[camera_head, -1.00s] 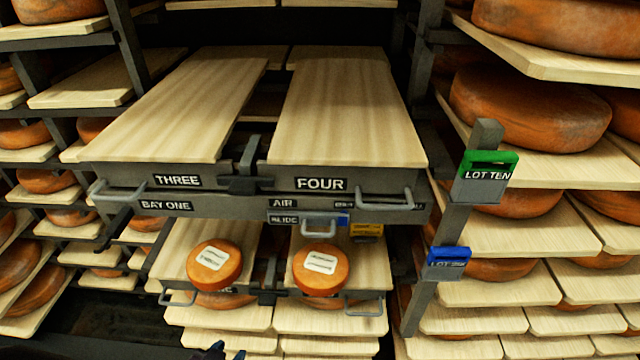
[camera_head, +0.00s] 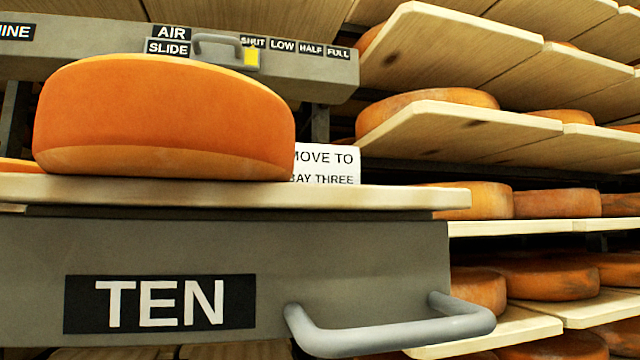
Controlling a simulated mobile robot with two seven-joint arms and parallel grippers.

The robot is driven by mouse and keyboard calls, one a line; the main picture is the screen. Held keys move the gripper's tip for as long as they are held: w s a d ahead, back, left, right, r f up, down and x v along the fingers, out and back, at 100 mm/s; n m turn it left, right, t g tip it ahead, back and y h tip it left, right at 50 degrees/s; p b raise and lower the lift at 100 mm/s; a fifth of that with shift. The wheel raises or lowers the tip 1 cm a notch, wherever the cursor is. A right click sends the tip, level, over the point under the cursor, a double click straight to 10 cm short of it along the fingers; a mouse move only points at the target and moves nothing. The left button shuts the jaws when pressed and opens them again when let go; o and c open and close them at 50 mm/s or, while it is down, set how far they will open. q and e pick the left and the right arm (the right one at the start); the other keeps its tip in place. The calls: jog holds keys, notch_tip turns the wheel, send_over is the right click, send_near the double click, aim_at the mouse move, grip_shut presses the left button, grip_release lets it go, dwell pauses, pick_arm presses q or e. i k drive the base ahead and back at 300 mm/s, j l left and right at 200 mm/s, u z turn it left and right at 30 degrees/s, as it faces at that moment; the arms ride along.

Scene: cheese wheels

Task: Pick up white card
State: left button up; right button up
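A white card (camera_head: 328,165) with black print stands upright on a wooden board (camera_head: 390,197). The readable words are "MOVE TO" and "BAY THREE", with the left edge of the card hidden behind a large orange cheese wheel (camera_head: 160,120). The wheel sits on the same board, left of the card. Below the board is a grey drawer front (camera_head: 380,255) with a black label "TEN" (camera_head: 160,303) and a grey bar handle (camera_head: 390,325). Neither of my grippers is in view.
Above and behind is a grey beam with an "AIR SLIDE" label (camera_head: 168,40), a small handle (camera_head: 217,42), a yellow marker (camera_head: 251,58) and SHUT, LOW, HALF, FULL marks. Racks of cheese wheels (camera_head: 425,105) on boards fill the right. The board right of the card is bare.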

aim_at(314, 163)
jog(key=u, duration=1.5)
jog(key=z, duration=1.5)
jog(key=l+u, duration=0.2)
jog(key=l, duration=0.15)
jog(key=k+l+u, duration=0.25)
jog(key=l+u, duration=0.2)
jog(key=l, duration=0.3)
jog(key=k+l+u, duration=0.3)
jog(key=l+u, duration=0.15)
jog(key=l, duration=0.15)
